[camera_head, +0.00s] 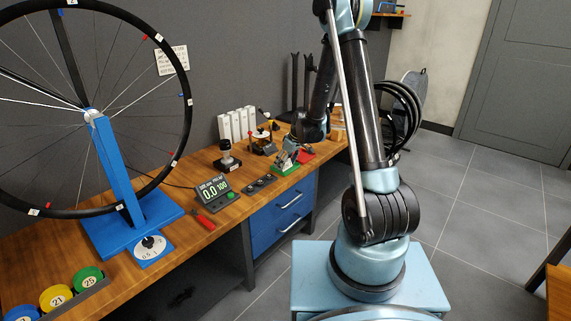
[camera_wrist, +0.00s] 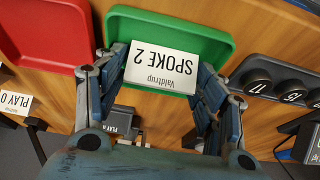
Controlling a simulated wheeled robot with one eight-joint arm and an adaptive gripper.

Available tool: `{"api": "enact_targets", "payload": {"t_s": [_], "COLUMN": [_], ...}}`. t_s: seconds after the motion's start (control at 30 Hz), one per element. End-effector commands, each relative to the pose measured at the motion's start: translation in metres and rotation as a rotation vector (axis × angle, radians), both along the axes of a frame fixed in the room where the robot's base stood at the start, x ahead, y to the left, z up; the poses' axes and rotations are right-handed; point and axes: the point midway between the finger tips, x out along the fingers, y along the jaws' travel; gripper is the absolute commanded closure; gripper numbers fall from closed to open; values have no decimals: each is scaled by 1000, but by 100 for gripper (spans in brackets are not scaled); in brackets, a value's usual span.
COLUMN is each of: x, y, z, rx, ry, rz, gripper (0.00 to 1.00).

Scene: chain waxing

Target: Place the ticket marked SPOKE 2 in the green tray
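The SPOKE 2 ticket (camera_wrist: 163,67) is a white card with black print, upside down in the wrist view. My gripper (camera_wrist: 163,72) has one finger against each side edge of the card and appears shut on it. The card looks larger than the other tickets, so it seems raised toward the camera. The green tray (camera_wrist: 172,25) lies behind and beyond the card; the card and fingers hide its near part. In the head view, my gripper (camera_head: 289,155) is low over the green tray (camera_head: 282,171), too small there to show the fingers clearly.
A red tray (camera_wrist: 42,35) lies beside the green one. A dark numbered holder (camera_wrist: 280,85) is close on the right.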

Motion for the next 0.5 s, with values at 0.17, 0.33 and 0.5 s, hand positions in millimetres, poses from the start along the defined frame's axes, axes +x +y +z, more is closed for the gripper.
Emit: {"api": "enact_targets", "payload": {"t_s": [0.17, 0.33, 0.5], "x": [0, 0, -3], "y": [0, 0, -3], "z": [0, 2, 13], "rx": [0, 0, 0], "ry": [0, 0, 0], "rz": [0, 0, 0], "gripper": [34, 34, 34]}}
